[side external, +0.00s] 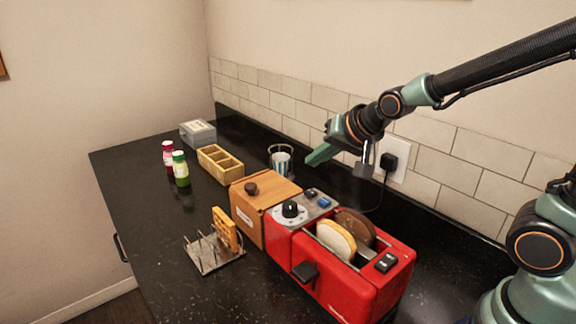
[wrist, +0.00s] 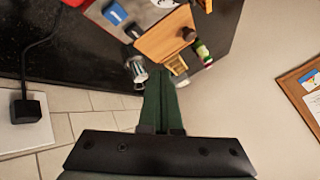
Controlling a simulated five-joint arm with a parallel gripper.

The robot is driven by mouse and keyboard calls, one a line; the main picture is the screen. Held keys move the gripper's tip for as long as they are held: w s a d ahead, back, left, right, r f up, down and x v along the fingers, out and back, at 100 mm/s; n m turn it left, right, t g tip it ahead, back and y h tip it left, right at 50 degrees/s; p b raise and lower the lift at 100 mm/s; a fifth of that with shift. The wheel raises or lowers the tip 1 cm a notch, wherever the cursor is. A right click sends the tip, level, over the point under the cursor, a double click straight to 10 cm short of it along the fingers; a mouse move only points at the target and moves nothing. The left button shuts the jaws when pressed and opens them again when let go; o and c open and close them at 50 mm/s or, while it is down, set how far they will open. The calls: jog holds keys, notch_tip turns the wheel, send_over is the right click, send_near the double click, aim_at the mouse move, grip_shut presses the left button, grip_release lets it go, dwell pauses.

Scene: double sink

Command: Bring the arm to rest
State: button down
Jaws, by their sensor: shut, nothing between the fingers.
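My gripper (side external: 318,155) is shut and empty. In the side external view it hangs in the air above the back part of the dark counter, higher than the toaster and the wooden box. The arm reaches in from the right. In the wrist view the closed green fingers of my gripper (wrist: 163,100) point up the picture, near the striped glass. The fingertips touch nothing that I can see.
A red toaster (side external: 345,285) holds bread slices. Beside it stand a wooden box (side external: 262,196), a toast rack (side external: 215,256), a divided wooden tray (side external: 221,166), two bottles (side external: 180,170), a grey box (side external: 198,133) and a striped glass (side external: 281,163). A plug (side external: 388,162) sits in the tiled wall.

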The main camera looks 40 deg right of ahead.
jog(key=s+d+r+n+g, duration=0.2)
jog(key=s+n, duration=0.5)
jog(key=s, duration=0.6)
jog(key=shift+s+d+r+n+g, duration=0.25)
jog(key=shift+s+n+g, duration=0.15)
jog(key=shift+g, duration=0.3)
